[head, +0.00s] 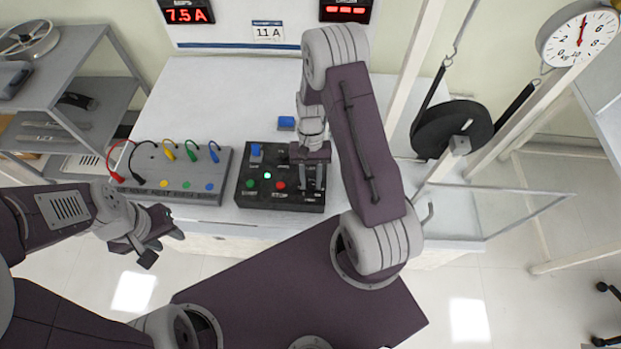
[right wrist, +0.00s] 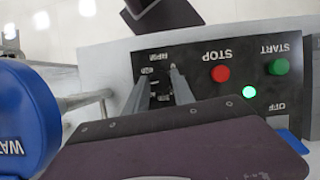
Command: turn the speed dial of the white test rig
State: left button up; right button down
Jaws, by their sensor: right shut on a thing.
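The rig's black control panel (head: 262,201) lies on the white bench, with a green button, a red button and a lit green lamp. The right wrist view shows the panel (right wrist: 233,100) with START, STOP and OFF labels. My right gripper (head: 311,188) reaches down over the panel's right end. In the right wrist view its two fingers (right wrist: 163,80) stand on either side of the dark speed dial (right wrist: 160,88), shut on it. The dial's pointer and most of its face are hidden. My left gripper (head: 166,244) is open and empty, in front of the bench's left part.
A grey socket box (head: 180,193) with several coloured cables stands left of the panel. A black wheel (head: 437,129) and clear guard are at right. A dial gauge (head: 578,38) hangs upper right. Red displays show 7.5 A and dashes.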

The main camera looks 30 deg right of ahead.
jog(key=shift+m, duration=0.5)
jog(key=c, duration=1.1)
grip_release()
jog(key=shift+r, duration=0.1)
jog(key=v, duration=0.9)
jog(key=shift+s+d, duration=0.1)
jog(key=shift+d, duration=0.1)
